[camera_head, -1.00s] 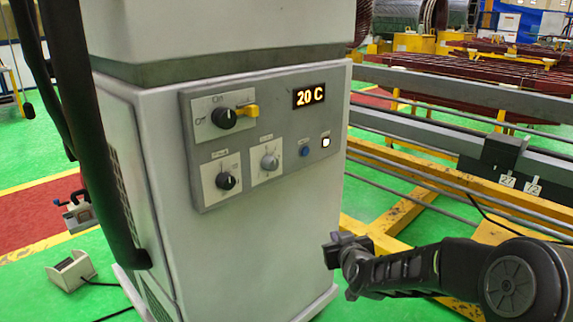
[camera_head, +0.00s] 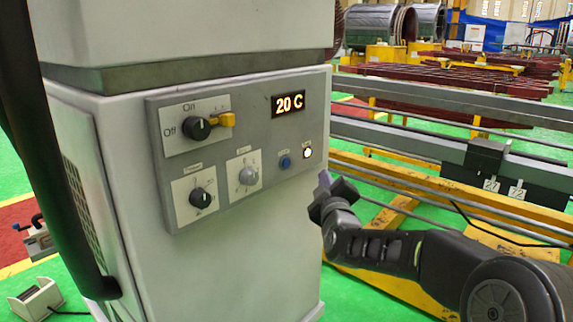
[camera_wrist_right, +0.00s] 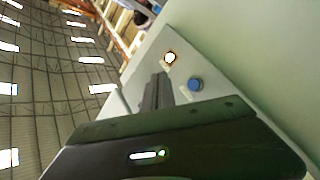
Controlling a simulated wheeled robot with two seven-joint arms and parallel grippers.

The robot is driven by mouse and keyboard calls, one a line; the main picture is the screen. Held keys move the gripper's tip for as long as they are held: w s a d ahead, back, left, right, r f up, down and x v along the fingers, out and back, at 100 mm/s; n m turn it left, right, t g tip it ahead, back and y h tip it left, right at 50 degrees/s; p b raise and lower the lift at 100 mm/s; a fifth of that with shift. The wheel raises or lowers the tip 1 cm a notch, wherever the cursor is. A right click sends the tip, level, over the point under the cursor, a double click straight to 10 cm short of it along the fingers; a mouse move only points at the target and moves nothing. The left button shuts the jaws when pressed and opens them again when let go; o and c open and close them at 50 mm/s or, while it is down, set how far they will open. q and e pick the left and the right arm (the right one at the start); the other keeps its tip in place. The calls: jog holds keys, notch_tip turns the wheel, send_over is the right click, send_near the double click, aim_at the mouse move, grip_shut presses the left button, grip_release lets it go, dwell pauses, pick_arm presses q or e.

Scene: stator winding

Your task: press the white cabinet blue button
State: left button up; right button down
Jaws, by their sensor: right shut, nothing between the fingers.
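The white cabinet (camera_head: 235,265) stands in the middle left of the head view. Its grey panel (camera_head: 235,140) carries a small round blue button (camera_head: 285,162), left of a lit white button (camera_head: 307,153). In the right wrist view the blue button (camera_wrist_right: 195,84) shows just right of the fingers, with the lit button (camera_wrist_right: 170,57) beyond. My right gripper (camera_head: 325,182) is at the cabinet's right edge, lower right of the blue button and apart from it. In the wrist view its fingers (camera_wrist_right: 157,92) are together and empty. My left gripper is not in view.
A yellow frame with grey rails (camera_head: 430,145) stands right of the cabinet. A small box (camera_head: 37,299) lies on the green floor at left.

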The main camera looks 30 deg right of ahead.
aim_at(286, 163)
jog(key=shift+w, duration=0.1)
jog(key=w+a+p, duration=0.2)
jog(key=w+p, duration=0.1)
jog(key=w, duration=0.5)
jog(key=shift+a, duration=0.25)
jog(key=shift+w+p, duration=0.25)
jog(key=shift+p, duration=0.05)
dwell(1.6)
jog(key=shift+w+a, duration=0.15)
jog(key=shift+w, duration=0.15)
jog(key=shift+w+a, duration=0.15)
jog(key=shift+w, duration=0.2)
dwell(0.6)
jog(key=shift+s, duration=0.15)
jog(key=shift+s+d, duration=0.25)
jog(key=shift+s, duration=0.35)
dwell(0.4)
